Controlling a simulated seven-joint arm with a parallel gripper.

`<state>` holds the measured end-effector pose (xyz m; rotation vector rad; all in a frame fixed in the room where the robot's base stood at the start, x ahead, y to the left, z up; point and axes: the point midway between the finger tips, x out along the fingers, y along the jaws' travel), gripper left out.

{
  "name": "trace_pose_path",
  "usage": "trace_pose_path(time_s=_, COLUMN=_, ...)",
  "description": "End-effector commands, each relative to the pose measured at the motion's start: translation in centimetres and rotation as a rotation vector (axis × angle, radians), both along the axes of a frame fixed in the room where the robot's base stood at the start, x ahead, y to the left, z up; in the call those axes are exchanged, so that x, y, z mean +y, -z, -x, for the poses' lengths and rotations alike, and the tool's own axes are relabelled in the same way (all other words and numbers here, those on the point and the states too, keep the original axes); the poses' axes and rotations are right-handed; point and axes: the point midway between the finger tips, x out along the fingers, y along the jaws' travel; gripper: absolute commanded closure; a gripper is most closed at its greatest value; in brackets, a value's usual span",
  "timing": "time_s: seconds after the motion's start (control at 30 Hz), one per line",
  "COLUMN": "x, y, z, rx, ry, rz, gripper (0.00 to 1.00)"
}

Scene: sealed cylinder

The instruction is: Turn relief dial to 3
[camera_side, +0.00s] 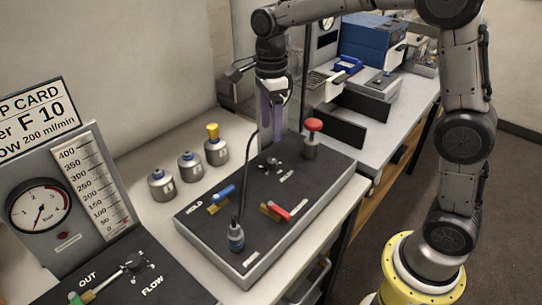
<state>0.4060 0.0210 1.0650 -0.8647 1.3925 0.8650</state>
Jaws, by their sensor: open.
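A small dark dial-like fitting (272,165) sits on the black panel (320,188), towards its back. It may be the relief dial; its label and setting are too small to read. My gripper (271,138) points down over the back of the panel, just behind and above this fitting. It is open, and nothing shows between its fingers. From this angle I cannot tell how high the fingertips are above the panel.
A red-topped post (312,127) stands close right of my gripper. Blue (224,194) and red (281,212) levers and a hose connector (236,238) occupy the panel front. Several small cylinders (189,166) stand left. A pressure gauge (40,207) is at far left.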

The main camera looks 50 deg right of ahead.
Motion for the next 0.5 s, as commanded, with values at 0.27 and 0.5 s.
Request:
trace_pose_path(time_s=0.27, x=0.0, y=5.6, z=0.1, rx=0.006, ry=0.000, rz=0.000, gripper=0.36)
trace_pose_path(time_s=0.5, x=0.0, y=8.8, z=0.1, rx=0.003, ry=0.000, rz=0.000, gripper=0.36)
